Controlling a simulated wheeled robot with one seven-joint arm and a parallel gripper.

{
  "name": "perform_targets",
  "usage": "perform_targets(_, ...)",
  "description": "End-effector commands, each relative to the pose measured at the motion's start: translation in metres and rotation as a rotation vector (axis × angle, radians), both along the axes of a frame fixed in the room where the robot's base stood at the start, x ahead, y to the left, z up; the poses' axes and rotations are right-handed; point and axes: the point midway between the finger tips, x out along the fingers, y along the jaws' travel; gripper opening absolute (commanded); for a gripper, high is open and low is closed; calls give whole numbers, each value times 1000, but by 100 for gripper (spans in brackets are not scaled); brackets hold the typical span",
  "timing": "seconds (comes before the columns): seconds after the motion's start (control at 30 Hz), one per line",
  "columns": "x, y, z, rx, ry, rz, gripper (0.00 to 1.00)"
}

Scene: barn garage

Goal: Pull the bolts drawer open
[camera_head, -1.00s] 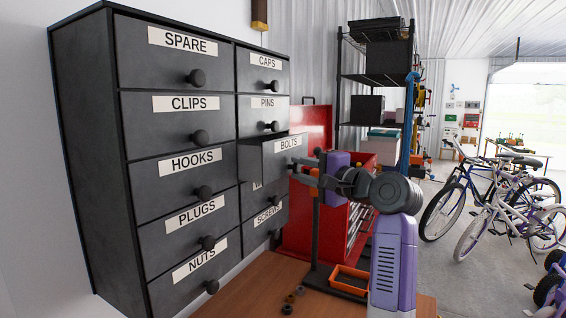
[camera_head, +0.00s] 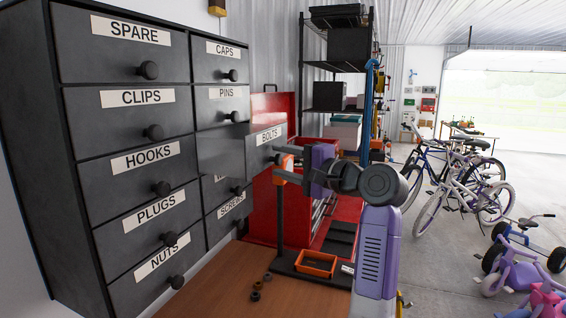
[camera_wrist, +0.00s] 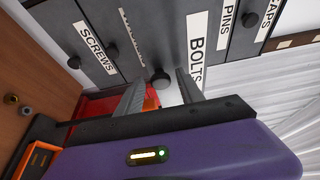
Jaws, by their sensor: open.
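The bolts drawer (camera_head: 222,152) is a dark drawer in the right column of a black cabinet (camera_head: 75,190). It stands well out from the cabinet face, with its side showing. Its white BOLTS label also shows in the wrist view (camera_wrist: 196,45). My gripper (camera_head: 282,162) is at the drawer front, near the round black knob. In the wrist view my gripper (camera_wrist: 160,88) is open, with one finger on each side of the knob (camera_wrist: 159,79). I cannot tell whether either finger touches it.
A wooden bench (camera_head: 225,290) below holds a few small rings (camera_head: 256,295) and an orange tray (camera_head: 317,264). A red tool chest (camera_head: 268,215) and a black shelf rack (camera_head: 303,85) stand behind. Bicycles (camera_head: 455,190) stand on the open floor at the right.

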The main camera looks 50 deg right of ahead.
Motion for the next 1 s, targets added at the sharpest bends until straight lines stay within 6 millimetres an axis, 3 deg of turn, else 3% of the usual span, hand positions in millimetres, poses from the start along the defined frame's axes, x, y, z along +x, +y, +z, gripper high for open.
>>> perform_targets(0.17,-13,0,-1,-1,-1,-2,45)
perform_targets(0.4,-52,2,-2,-1,-1,-2,45)
perform_targets(0.6,-74,3,-1,-1,-1,-1,45)
perform_targets(1.0,-78,3,-1,0,1,0,45)
